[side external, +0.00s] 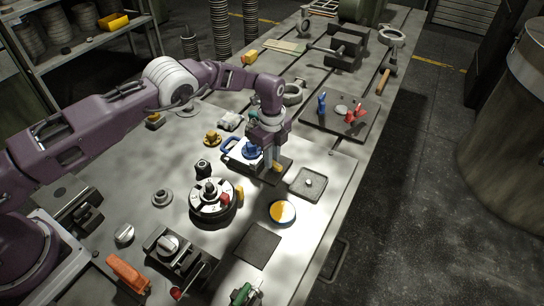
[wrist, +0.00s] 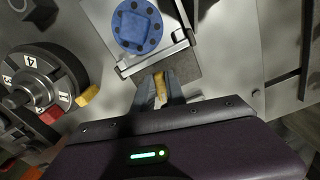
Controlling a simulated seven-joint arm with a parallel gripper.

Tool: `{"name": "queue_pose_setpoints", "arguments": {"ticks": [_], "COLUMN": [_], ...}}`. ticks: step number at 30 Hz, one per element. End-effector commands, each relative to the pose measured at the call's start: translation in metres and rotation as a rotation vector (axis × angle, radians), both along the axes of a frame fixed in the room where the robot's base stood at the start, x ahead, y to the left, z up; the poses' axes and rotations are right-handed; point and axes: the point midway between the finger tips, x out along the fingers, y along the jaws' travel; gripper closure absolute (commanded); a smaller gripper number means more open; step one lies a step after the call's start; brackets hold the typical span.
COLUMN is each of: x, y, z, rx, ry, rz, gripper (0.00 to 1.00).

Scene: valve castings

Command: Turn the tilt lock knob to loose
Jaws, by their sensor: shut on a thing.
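My gripper (wrist: 161,82) is shut on a yellow knob (wrist: 163,92) at the edge of a dark base plate (wrist: 185,67), in the wrist view. I take this for the tilt lock knob; no mark on it can be read. In the side external view my gripper (side external: 271,160) points down, and the yellow knob (side external: 277,167) shows beside its fingers. A blue round flange (wrist: 137,27) with dark holes sits on the pale plate (wrist: 105,20) above the base.
A round numbered dial fixture (side external: 211,208) with yellow and red parts stands close on the left. A grey square tray (side external: 308,185) lies to the right. A yellow, white and blue disc (side external: 282,212) and a dark mat (side external: 257,246) lie toward the front.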

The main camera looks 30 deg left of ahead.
Motion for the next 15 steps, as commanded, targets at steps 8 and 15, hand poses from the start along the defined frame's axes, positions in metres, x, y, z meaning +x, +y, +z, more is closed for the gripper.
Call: {"name": "queue_pose_setpoints", "arguments": {"ticks": [8, 15], "x": [-0.0032, -0.0062], "y": [0.0005, 0.0003], "z": [0.0009, 0.0008], "rx": [-0.001, 0.000], "ry": [0.000, 0.000], "rz": [0.238, 0.466], "gripper": [1.00, 1.00]}}
